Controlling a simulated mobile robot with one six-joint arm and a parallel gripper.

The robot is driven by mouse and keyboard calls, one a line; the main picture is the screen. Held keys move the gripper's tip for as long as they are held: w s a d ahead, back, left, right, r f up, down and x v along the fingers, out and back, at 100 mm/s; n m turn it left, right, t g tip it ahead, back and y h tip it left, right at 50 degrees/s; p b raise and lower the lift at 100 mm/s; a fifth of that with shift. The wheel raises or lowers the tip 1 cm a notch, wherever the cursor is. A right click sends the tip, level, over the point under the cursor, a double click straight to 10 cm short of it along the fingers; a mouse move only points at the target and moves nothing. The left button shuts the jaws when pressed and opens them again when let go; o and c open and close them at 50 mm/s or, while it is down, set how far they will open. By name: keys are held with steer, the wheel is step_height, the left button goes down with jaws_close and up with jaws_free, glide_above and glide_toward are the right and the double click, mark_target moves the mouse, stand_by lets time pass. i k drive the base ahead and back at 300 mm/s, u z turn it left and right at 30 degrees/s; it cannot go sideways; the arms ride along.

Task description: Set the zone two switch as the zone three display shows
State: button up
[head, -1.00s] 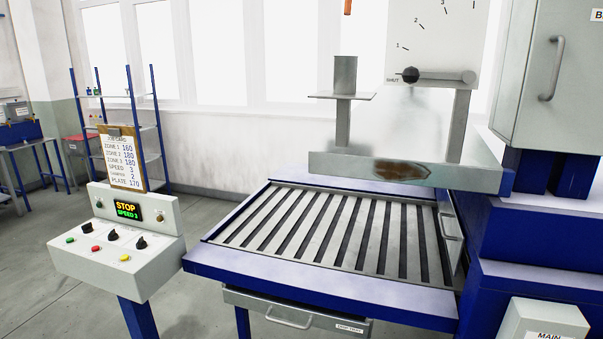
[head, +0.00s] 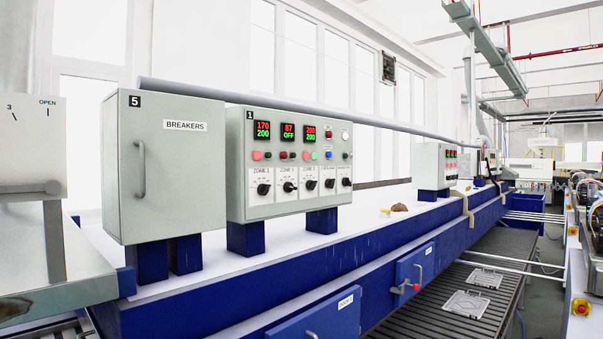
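A grey control panel (head: 288,162) marked 1 stands on blue feet in the middle of the head view. Three displays sit along its top. The left one (head: 263,130) reads 170 in red over 200 in green. The middle display (head: 288,132) reads 87 over OFF. The right one, the zone three display (head: 311,133), appears to read 200 over 200. Below, the zone two switch (head: 289,187) is a black knob on a white plate, between the zone one knob (head: 264,189) and the zone three knob (head: 311,185). Its exact pointing is too small to tell. My gripper is not in view.
A grey breakers cabinet (head: 172,165) marked 5, with a handle, stands left of the panel. Both stand on a long blue and white machine bed (head: 215,280). A smaller panel (head: 433,166) stands farther right. A slatted conveyor (head: 440,300) runs along the right front.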

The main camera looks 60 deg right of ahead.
mark_target(288, 187)
steer(key=z, duration=4.95)
steer(key=i, duration=0.1)
steer(key=u, duration=3.2)
steer(key=k, duration=0.6)
steer(key=u, duration=0.1)
steer(key=i, duration=0.6)
steer(key=z, duration=0.05)
steer(key=k, duration=0.15)
steer(key=z, duration=0.15)
